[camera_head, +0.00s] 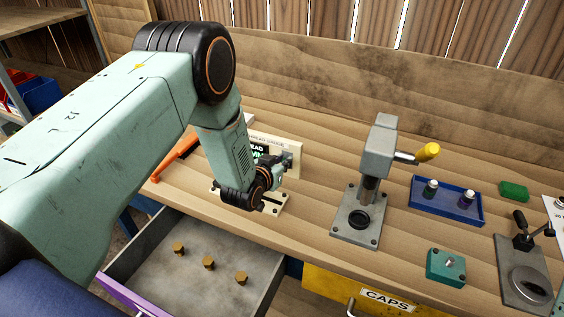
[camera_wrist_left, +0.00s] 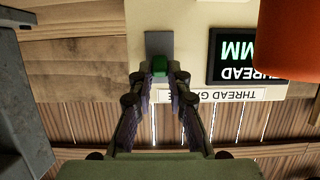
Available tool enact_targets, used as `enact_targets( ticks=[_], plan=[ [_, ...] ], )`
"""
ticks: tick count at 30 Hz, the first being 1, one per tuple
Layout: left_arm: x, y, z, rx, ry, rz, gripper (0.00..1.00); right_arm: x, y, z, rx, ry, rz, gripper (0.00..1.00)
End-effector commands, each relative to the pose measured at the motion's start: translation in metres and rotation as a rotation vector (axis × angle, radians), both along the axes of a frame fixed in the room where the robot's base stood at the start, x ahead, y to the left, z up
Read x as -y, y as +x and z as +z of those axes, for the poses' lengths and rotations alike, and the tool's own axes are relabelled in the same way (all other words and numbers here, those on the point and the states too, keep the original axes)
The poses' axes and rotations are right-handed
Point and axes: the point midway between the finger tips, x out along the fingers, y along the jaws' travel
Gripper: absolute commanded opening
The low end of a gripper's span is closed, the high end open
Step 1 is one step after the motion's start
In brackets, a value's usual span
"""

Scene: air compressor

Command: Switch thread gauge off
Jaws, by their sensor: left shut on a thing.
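The thread gauge (camera_head: 288,146) is a cream panel standing on the bench behind my left gripper. In the left wrist view it appears upside down, with a dark display (camera_wrist_left: 235,55) lit with green letters reading "THREAD" and "MM" and a "THREAD GAUGE" label (camera_wrist_left: 225,95). A green switch (camera_wrist_left: 160,66) sits on a grey plate (camera_wrist_left: 159,42) beside the display. My left gripper (camera_head: 284,164) is at the panel, its fingers (camera_wrist_left: 159,76) shut on the green switch. My arm hides part of the panel in the head view. My right gripper is not in view.
A grey press with a yellow handle (camera_head: 428,152) stands right of the gauge. Farther right are a blue tray (camera_head: 462,207), a teal block (camera_head: 446,267) and a clamp fixture (camera_head: 524,280). An open drawer (camera_head: 215,290) with brass pieces sits below the bench edge.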

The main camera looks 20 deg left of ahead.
Motion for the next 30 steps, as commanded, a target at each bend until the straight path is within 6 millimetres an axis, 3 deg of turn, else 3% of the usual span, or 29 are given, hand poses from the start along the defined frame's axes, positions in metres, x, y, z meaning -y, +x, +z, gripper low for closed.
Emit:
enact_targets(
  ticks=[6,17,18,25,30],
  plan=[
    [-0.001,-0.001,-0.007,0.076,-0.002,0.003,0.0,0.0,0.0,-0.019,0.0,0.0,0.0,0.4],
    [-0.001,-0.001,-0.004,0.091,-0.003,0.001,0.0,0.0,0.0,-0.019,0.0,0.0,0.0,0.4],
    [-0.001,-0.001,-0.004,0.091,-0.003,0.001,0.18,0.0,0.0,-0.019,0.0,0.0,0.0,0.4],
    [-0.001,-0.001,-0.004,0.09,-0.003,0.001,0.38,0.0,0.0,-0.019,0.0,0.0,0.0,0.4],
    [-0.001,-0.001,-0.004,0.09,-0.003,0.001,0.4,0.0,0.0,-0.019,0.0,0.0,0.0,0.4]
  ],
)
